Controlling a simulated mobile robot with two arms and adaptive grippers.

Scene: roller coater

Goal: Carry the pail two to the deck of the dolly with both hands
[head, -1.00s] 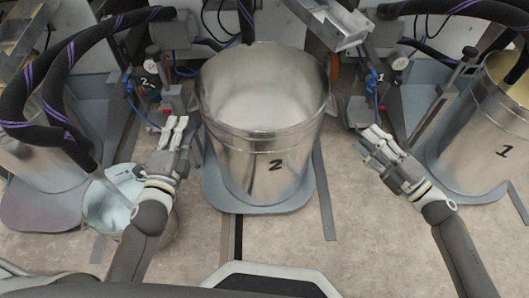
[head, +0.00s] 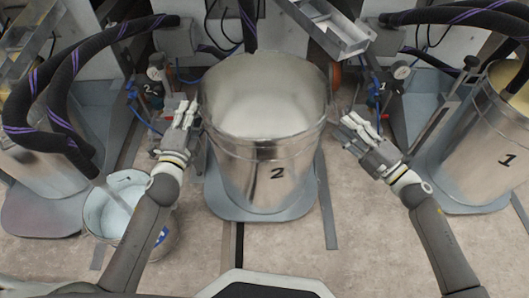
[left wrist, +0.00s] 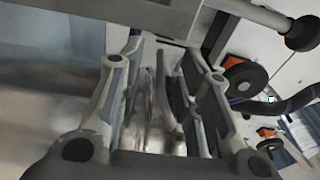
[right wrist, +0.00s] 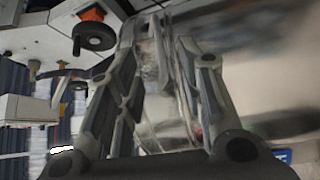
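Pail two (head: 250,180), a large shiny metal pail marked "2", stands upright on a blue-grey base plate (head: 262,213) in the middle of the head view. My left gripper (head: 188,105) is at its left side near the rim, fingers apart. My right gripper (head: 348,118) is at its right side near the rim, a little apart from the wall, fingers apart. The left wrist view shows its fingers (left wrist: 162,75) with a gap and blurred metal behind. The right wrist view shows its fingers (right wrist: 165,65) likewise. I cannot make out the dolly.
A metal pail marked "1" (head: 480,150) stands at the right. Thick black hoses (head: 75,50) hang at the left. Gauges and valves (head: 395,75) stand behind both grippers.

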